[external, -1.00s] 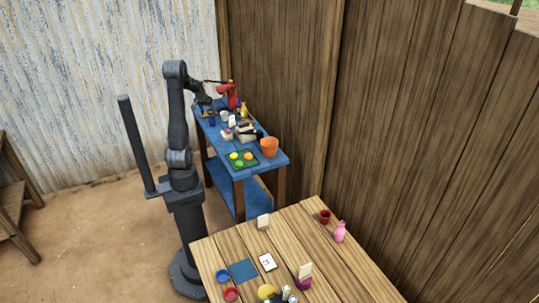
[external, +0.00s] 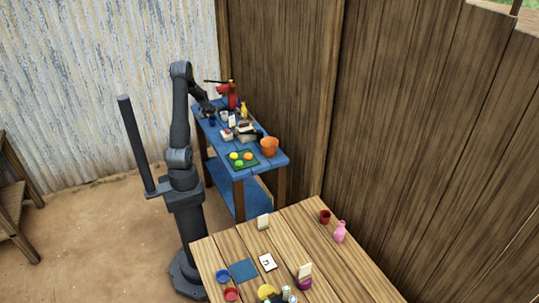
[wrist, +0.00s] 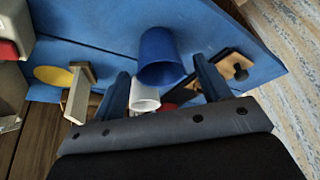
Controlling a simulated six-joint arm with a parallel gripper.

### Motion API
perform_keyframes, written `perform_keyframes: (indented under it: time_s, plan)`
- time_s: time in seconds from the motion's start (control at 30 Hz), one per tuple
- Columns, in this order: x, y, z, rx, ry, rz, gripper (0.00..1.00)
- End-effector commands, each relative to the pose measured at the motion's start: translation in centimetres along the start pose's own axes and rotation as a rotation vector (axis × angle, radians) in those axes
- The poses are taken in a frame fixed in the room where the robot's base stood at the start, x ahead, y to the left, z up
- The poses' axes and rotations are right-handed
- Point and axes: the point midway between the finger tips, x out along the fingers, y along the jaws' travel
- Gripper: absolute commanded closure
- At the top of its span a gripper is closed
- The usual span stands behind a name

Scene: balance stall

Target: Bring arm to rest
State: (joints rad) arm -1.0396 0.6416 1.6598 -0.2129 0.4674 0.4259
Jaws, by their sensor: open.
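My gripper (external: 207,109) is over the far left end of the blue table (external: 279,159) in the external view, small and partly merged with the dark things there. In the wrist view my gripper (wrist: 161,68) shows two dark fingers spread apart. I cannot tell whether a finger touches either cup. Nothing is seen clamped between the fingers.
The blue table also bears a red object (external: 228,93), a yellow bottle (external: 244,110), an orange bucket (external: 269,146) and a dark green mat with coloured balls. A wooden table (external: 330,255) with cups and cards stands in front. A plank wall (external: 280,80) closes the right side.

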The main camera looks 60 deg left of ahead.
Motion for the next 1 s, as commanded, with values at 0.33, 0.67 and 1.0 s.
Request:
perform_keyframes:
  time_s: [0.33, 0.67, 1.0]
  plan:
    - [3.4, 0.0, 0.1, 0.001, -0.001, 0.000, 0.31]
    - [3.2, 0.0, 0.0, 0.000, 0.000, 0.000, 0.31]
    - [1.5, 0.0, -0.1, 0.000, 0.003, -0.001, 0.31]
